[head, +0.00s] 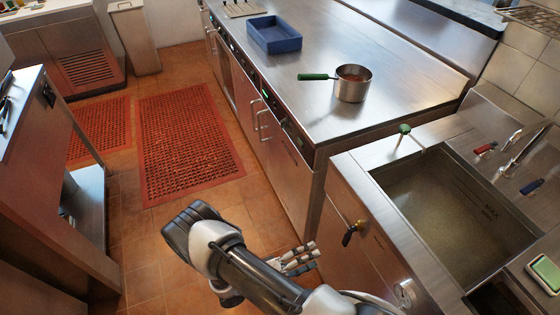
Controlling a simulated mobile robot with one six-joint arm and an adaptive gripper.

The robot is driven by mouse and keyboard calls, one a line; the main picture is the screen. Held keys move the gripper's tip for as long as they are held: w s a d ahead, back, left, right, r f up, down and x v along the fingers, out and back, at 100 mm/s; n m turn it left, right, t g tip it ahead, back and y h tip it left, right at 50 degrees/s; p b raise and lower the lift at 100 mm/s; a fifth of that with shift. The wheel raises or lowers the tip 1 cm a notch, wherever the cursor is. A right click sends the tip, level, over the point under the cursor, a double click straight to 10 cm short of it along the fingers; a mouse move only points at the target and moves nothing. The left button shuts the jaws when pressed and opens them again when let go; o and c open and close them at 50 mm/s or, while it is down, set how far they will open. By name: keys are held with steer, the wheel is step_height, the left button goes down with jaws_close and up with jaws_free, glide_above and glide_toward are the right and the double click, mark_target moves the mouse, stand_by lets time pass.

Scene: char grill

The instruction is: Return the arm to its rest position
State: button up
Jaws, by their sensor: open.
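My arm reaches in from the bottom of the head view, bent, with its dark rounded joint over the tiled floor. My gripper (308,255) shows just past the arm's middle link, low in front of the steel counter's cabinets. Its fingers are apart and point to the right, with nothing seen between them. Part of the gripper is hidden behind my arm link.
A steel counter (335,45) holds a green-handled pan (352,90) and a blue tray (274,38). A sink (455,210) with a green-knobbed rod (404,130) stands right. Red mats (185,145) lie on open floor. Another counter (25,85) edges the left.

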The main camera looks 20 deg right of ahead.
step_height(320, 180, up, 23)
steer(key=w+a+m+g+y, duration=0.25)
steer(key=g+y, duration=0.35)
steer(key=y, duration=0.3)
steer(key=s+a+r+n+t+y, duration=0.1)
steer(key=s+r+t+y, duration=0.3)
steer(key=r, duration=0.5)
steer(key=s+a+r+n+t+y, duration=0.1)
steer(key=s+a+r+t+y, duration=0.2)
steer(key=s+r+t+y, duration=0.2)
steer(key=v, duration=0.4)
steer(key=shift+s+a, duration=0.25)
steer(key=shift+s, duration=0.05)
steer(key=shift+r, duration=0.1)
steer(key=shift+c, duration=0.4)
